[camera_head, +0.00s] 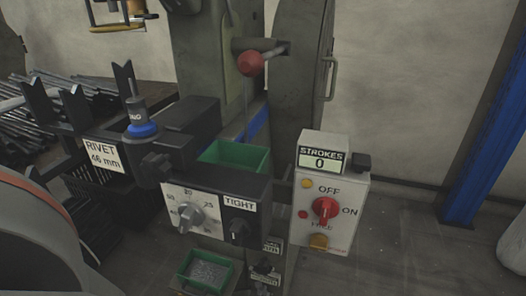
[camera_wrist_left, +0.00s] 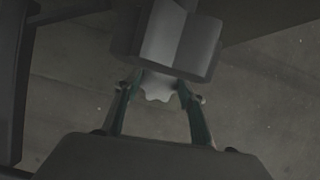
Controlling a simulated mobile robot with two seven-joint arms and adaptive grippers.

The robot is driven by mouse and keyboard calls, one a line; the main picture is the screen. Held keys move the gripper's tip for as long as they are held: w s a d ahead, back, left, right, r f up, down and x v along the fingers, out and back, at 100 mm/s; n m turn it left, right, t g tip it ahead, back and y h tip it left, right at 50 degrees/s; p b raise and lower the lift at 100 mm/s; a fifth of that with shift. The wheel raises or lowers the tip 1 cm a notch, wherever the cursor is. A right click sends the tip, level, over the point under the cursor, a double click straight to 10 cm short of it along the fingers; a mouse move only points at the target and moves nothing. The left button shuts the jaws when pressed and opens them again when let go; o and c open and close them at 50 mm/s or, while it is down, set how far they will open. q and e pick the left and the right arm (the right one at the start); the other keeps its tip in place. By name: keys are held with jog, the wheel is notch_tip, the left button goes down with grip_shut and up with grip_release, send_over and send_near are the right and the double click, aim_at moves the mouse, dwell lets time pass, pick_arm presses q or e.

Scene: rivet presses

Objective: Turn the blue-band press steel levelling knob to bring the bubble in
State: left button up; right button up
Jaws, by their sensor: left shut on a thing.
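In the left wrist view, a pale steel knob (camera_wrist_left: 158,87) with a lobed edge sticks out from under a grey block (camera_wrist_left: 178,42). My left gripper (camera_wrist_left: 159,97) has its two teal fingers on either side of the knob and is shut on it. In the head view, the press (camera_head: 300,75) shows a blue band (camera_head: 256,124) on its frame, partly hidden by the boxes in front. I cannot make out the levelling knob, a bubble or my left fingers in the head view. My right gripper is in neither view.
A dial panel (camera_head: 207,200) reads TIGHT, and a strokes box (camera_head: 322,208) shows 0 with a red switch. Green bins (camera_head: 206,271) and a red ball lever (camera_head: 251,63) are close by. A blue post (camera_head: 487,130) stands right, with clear floor before it.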

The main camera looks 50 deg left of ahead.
pick_arm(q)
jog(key=shift+d, duration=0.1)
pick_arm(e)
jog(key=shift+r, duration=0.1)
pick_arm(q)
jog(key=shift+w+r+n+y, duration=0.1)
jog(key=shift+n+y, duration=0.2)
jog(key=shift+n, duration=0.6)
jog(key=n, duration=0.1)
jog(key=n+g, duration=0.1)
jog(key=n, duration=0.1)
jog(key=shift+d+n+g+y+p, duration=0.1)
jog(key=shift+n+g+y+p, duration=0.2)
jog(key=shift+f+n+g, duration=0.2)
jog(key=shift+n+g, duration=0.2)
jog(key=shift+n, duration=0.7)
jog(key=shift+n+g+b, duration=0.4)
jog(key=shift+n+b, duration=0.05)
jog(key=shift+n, duration=0.55)
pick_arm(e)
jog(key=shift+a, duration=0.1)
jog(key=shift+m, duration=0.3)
pick_arm(q)
jog(key=o, duration=1.1)
jog(key=shift+w, duration=0.1)
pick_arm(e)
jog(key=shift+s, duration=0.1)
